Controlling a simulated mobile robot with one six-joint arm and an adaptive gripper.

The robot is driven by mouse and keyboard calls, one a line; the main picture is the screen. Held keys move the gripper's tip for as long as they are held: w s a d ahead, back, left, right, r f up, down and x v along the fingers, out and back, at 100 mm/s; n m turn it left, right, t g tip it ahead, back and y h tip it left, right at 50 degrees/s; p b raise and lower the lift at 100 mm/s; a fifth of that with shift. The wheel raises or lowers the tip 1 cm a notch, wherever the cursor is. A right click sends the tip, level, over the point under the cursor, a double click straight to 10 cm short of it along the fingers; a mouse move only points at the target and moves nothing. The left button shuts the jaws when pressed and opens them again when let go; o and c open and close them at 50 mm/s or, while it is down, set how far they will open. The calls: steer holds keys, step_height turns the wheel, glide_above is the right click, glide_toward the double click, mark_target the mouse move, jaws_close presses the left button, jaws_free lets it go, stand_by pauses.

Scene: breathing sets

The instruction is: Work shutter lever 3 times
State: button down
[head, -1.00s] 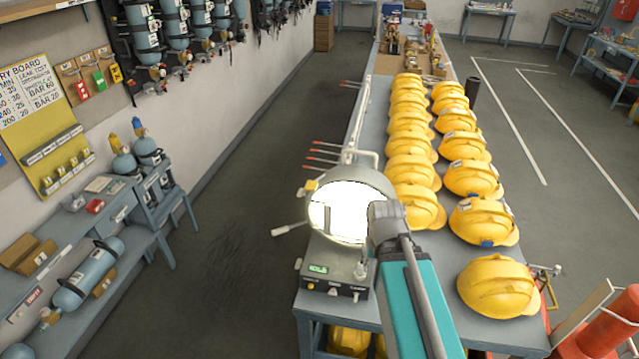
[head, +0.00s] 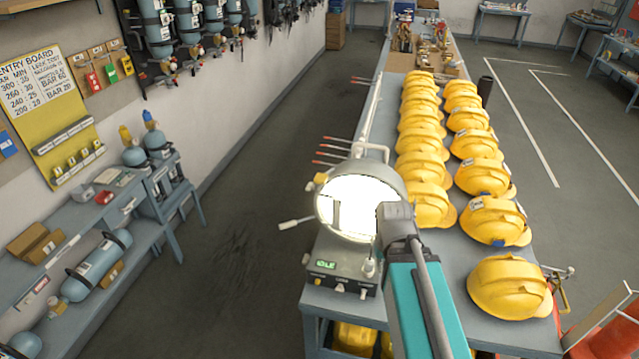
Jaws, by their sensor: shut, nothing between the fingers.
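A signal lamp with a round, glaring white face (head: 352,207) stands at the near left end of the long bench. The shutter lever (head: 296,224), a short pale handle, sticks out from the lamp's left side, tilted slightly down at its outer end. The lamp's base box (head: 340,275) has a green display reading IDLE, with knobs below. My arm reaches up from the bottom, and its grey wrist is in front of the lamp's right side. My gripper (head: 350,214) is shut and empty before the bright face, largely washed out by glare. It appears apart from the lever.
Rows of yellow helmets (head: 425,172) fill the bench (head: 455,262) right of the lamp. Several red-tipped rods (head: 333,146) project over its left edge. A side bench (head: 135,215) with cylinders stands at left. The floor aisle (head: 235,230) between is clear.

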step_height(320, 180, down, 19)
steer(key=b, duration=1.8)
steer(key=shift+f, duration=0.1)
steer(key=shift+s, duration=0.1)
